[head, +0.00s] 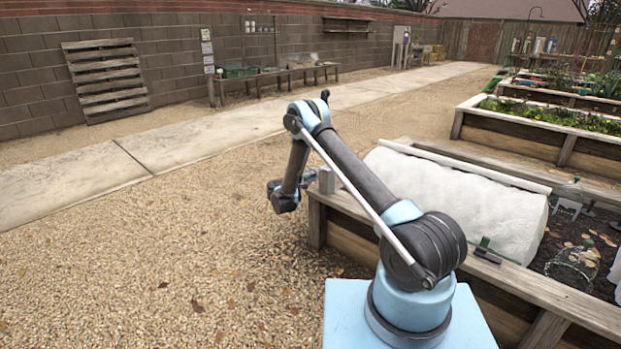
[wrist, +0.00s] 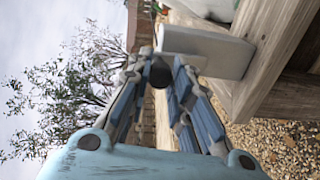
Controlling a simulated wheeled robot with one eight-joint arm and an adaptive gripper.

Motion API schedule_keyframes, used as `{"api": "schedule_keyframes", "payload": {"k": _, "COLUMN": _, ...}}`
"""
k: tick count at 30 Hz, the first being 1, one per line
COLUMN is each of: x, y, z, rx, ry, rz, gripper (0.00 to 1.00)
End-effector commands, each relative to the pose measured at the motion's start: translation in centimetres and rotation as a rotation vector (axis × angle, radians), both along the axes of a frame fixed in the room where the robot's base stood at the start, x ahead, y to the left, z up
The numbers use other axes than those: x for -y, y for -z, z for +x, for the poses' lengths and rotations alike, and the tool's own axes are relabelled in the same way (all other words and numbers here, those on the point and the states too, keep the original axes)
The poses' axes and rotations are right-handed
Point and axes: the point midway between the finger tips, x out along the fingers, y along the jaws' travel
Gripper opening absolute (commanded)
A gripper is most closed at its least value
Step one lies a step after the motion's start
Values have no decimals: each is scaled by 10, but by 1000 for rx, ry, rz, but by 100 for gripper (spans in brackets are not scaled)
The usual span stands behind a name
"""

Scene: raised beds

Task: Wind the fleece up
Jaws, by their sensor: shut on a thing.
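The white fleece (head: 450,200) lies as a rounded cover over the left part of the near raised bed (head: 350,208) in the head view. A pale bar (head: 465,165) runs along its far side. My gripper (head: 308,180) is at the bed's left end, beside a small grey block (head: 326,180). In the wrist view my gripper (wrist: 160,78) is shut on a dark round knob (wrist: 160,73). The grey block (wrist: 215,50) stands just beyond the fingertips, by the timber edge. How the knob joins the block is hidden.
A green clip (head: 487,248) sits on the bed's near rail. Other planted beds (head: 545,118) lie behind. Gravel (head: 170,250) to the left is open, up to the paved path (head: 190,145).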

Motion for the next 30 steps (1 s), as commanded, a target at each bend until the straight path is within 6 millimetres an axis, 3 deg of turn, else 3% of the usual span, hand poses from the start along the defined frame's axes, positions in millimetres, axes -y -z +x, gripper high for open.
{"api": "schedule_keyframes", "payload": {"k": 30, "x": 36, "y": 21, "z": -28, "rx": 568, "ry": -1, "rz": 731, "gripper": 0}}
